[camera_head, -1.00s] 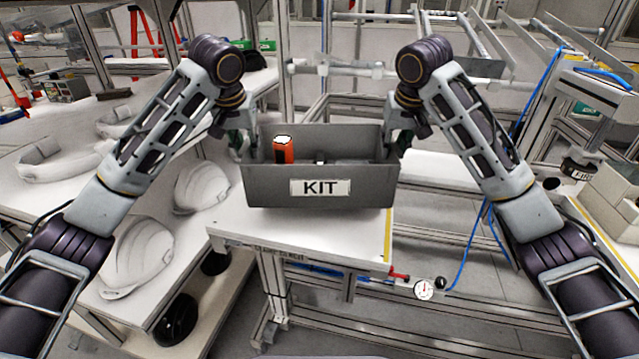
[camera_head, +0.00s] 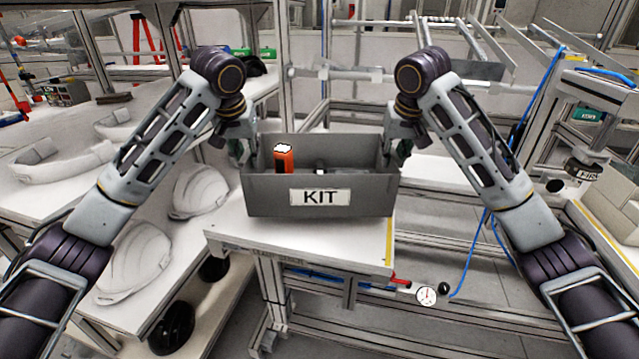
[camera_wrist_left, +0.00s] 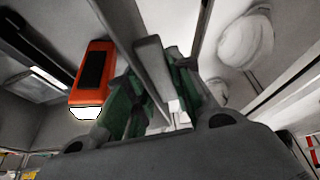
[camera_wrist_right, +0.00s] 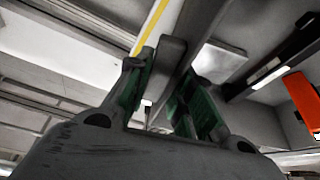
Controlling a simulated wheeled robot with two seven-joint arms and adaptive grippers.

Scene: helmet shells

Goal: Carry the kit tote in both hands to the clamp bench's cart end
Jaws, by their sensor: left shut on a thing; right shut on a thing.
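The grey kit tote (camera_head: 268,197), labelled KIT on its front, is held level between my two grippers over a small white tabletop (camera_head: 300,232). I cannot tell whether its base touches that top. An orange item (camera_head: 284,158) stands inside at the left; other dark contents are hard to make out. My left gripper (camera_head: 243,152) is shut on the tote's left end; its green pads (camera_wrist_left: 150,95) pinch a grey part. My right gripper (camera_head: 396,150) is shut on the right end, with its pads (camera_wrist_right: 165,95) also around a grey part.
A white bench with several white helmet shells (camera_head: 200,192) lies to the left. A metal frame with rails (camera_head: 345,72) stands behind. A gauge (camera_head: 427,295) and red-handled fitting sit below the tabletop's right corner. A blue hose (camera_head: 470,255) hangs at the right.

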